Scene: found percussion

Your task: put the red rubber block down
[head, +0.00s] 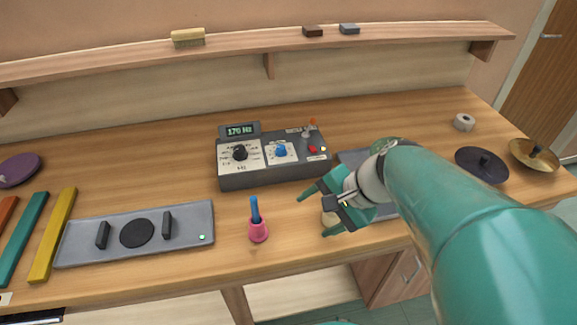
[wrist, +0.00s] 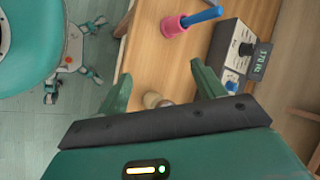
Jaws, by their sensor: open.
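My gripper (head: 311,217) is open above the bench's front edge, right of the pink holder. In the wrist view its two green fingers (wrist: 160,72) stand apart with no red block between them. A small pale round thing (wrist: 152,100) shows between the fingers, partly hidden by the gripper; I cannot tell if it touches. It also shows in the head view (head: 328,219). No block that is clearly red rubber is in view. A small dark reddish-brown block (head: 313,31) lies on the wall shelf; I cannot tell whether it is rubber.
A pink holder (head: 258,231) with a blue stick stands left of my gripper. A control box (head: 250,181) stands behind. A grey plate (head: 80,233) and coloured bars (head: 52,236) lie left. Dark and brass discs (head: 534,155) stand right. Bare wood lies between box and holder.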

